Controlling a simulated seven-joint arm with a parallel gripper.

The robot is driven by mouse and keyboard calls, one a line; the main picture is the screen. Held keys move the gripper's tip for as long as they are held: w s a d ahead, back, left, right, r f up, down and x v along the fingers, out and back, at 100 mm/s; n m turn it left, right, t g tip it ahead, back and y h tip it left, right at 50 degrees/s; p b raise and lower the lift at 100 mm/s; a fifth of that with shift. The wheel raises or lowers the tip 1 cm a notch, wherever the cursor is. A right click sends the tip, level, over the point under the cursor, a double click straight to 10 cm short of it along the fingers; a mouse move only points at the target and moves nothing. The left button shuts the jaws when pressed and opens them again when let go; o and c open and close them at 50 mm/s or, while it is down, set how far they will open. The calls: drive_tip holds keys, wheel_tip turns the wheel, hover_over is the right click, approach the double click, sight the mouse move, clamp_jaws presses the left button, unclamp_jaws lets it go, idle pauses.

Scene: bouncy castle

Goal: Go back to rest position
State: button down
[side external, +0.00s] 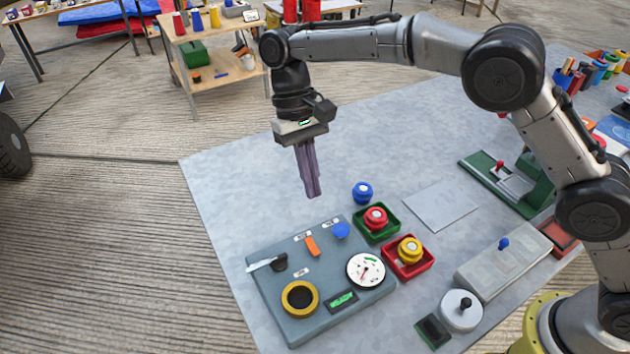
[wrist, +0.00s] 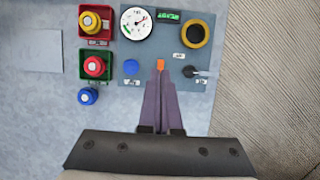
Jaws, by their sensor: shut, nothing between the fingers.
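My gripper (side external: 313,194) is shut and empty, with its purple fingers pointing down in the air above the grey table (side external: 225,170). In the wrist view the closed fingertips (wrist: 160,75) show in front of the grey-blue control panel (wrist: 145,75), near its orange switch (wrist: 160,64). In the side view the panel (side external: 265,315) lies below and nearer the camera than the fingers, which are clear of it.
Beside the panel are a blue knob (side external: 362,192), a red knob (side external: 375,216) in a green tray and a yellow knob (side external: 410,249) in a red tray. A grey box (side external: 500,262) and a green device (side external: 510,187) stand to the right. The table's far left is clear.

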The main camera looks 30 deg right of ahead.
drive_tip(key=d+r+m+t+y, duration=0.1)
drive_tip(key=d+r+t, duration=0.1)
drive_tip(key=d+r, duration=0.7)
drive_tip(key=s+d+r+m+t, duration=0.1)
drive_tip(key=s+d+r+t, duration=0.2)
drive_tip(key=s+d+r, duration=0.6)
drive_tip(key=s+d+t, duration=0.3)
drive_tip(key=s+d, duration=0.3)
drive_tip(key=s, duration=0.6)
drive_tip(key=s+d+f+n+t+h, duration=0.1)
drive_tip(key=s+d+f+n, duration=0.1)
drive_tip(key=s+f, duration=0.3)
wheel_tip(320, 180, down, 5)
drive_tip(key=shift+d+r+t, duration=0.1)
drive_tip(key=shift+d+t, duration=0.1)
drive_tip(key=shift+t, duration=0.2)
